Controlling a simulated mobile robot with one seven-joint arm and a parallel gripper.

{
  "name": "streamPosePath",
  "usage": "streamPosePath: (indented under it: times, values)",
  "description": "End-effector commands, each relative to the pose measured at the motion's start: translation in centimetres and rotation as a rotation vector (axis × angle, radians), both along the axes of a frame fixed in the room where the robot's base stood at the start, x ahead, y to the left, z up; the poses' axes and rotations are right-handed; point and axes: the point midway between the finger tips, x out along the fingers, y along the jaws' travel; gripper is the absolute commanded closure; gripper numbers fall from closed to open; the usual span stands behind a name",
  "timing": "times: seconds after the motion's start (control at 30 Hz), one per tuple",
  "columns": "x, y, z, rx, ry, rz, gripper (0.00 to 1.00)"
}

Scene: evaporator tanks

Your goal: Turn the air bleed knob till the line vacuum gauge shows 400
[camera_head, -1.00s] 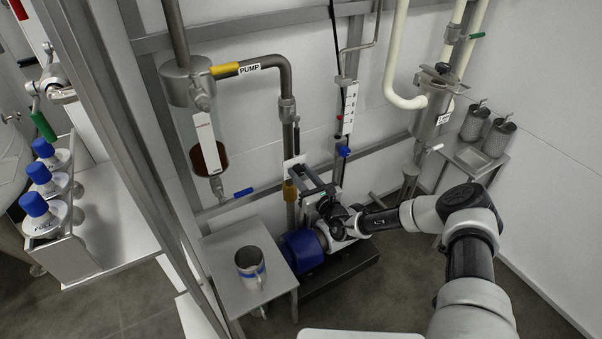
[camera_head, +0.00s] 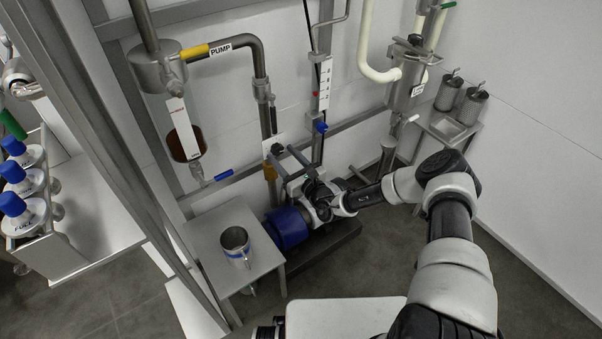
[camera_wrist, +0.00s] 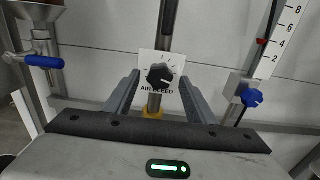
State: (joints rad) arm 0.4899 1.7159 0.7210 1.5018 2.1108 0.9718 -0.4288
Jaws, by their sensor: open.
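The air bleed knob (camera_wrist: 160,76) is a black knob on a white plate marked AIR BLEED, on a vertical pipe in the wrist view. Its plate also shows in the head view (camera_head: 273,146). My gripper (camera_wrist: 160,80) is open and empty, with one grey finger on each side of the knob in the picture. I cannot tell whether the fingers reach its depth. In the head view my gripper (camera_head: 285,161) is just in front of the plate. A white upright scale (camera_wrist: 282,40) with a red mark near 4 is at right; its name is unreadable. It also shows in the head view (camera_head: 323,85).
A blue valve handle (camera_wrist: 252,97) is right of the knob and another blue handle (camera_wrist: 45,61) is at left. A yellow PUMP handle (camera_head: 208,51) is above. A blue motor (camera_head: 287,228) lies below my gripper. A steel table (camera_head: 204,243) bears a metal mug (camera_head: 236,246).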

Motion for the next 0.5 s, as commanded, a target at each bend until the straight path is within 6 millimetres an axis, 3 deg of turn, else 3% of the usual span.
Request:
streamPosePath:
  times: [0.5]
  values:
    - [-10.1,-6.9,0.2,0.002,0.003,-0.003,0.50]
